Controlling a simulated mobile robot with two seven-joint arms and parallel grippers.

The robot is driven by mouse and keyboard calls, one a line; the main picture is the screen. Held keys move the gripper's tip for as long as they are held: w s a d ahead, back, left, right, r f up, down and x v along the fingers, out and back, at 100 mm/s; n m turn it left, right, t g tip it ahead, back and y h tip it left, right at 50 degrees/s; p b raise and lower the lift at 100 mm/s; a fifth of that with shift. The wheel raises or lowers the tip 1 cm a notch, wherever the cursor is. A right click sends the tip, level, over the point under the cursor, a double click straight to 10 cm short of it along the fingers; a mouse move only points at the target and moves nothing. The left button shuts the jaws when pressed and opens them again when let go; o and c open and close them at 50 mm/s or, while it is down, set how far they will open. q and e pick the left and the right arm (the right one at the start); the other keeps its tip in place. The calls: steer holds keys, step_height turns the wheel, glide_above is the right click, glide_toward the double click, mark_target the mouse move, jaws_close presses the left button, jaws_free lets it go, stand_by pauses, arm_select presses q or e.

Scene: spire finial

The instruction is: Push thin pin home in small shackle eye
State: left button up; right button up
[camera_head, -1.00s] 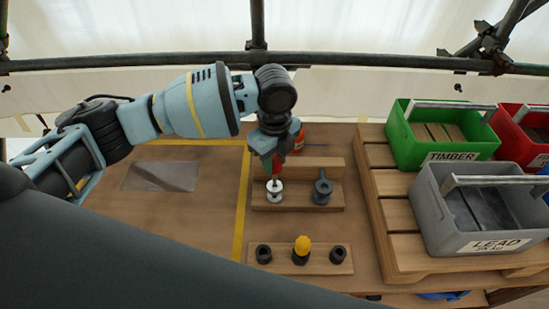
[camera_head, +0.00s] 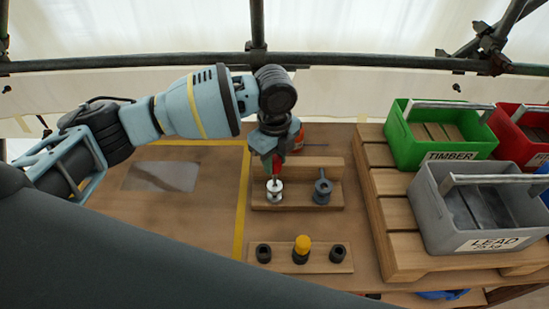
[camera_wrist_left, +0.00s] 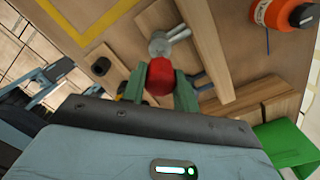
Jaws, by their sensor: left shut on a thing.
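My left gripper (camera_head: 276,168) points down over the wooden shackle block, shut on the red-headed thin pin (camera_head: 276,170). The red head (camera_wrist_left: 160,77) shows between the green fingers in the left wrist view. Right below it is the small silver shackle (camera_head: 274,191), which also shows in the left wrist view (camera_wrist_left: 160,45). The pin's lower end is at the top of this shackle; how deep it sits in the eye I cannot tell. A larger dark grey shackle (camera_head: 322,191) stands on the same block to the right. My right gripper is not in view.
A front wooden rack (camera_head: 320,262) holds a yellow-topped piece (camera_head: 302,245) between two dark sockets. An orange-red container (camera_head: 298,139) stands behind the block. A green TIMBER crate (camera_head: 440,150) and grey LEAD crate (camera_head: 480,215) are on the right. The taped left area is mostly clear.

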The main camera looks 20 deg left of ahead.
mark_target(275, 183)
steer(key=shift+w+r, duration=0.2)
arm_select(q)
steer(key=shift+f, duration=0.35)
stand_by(0.4)
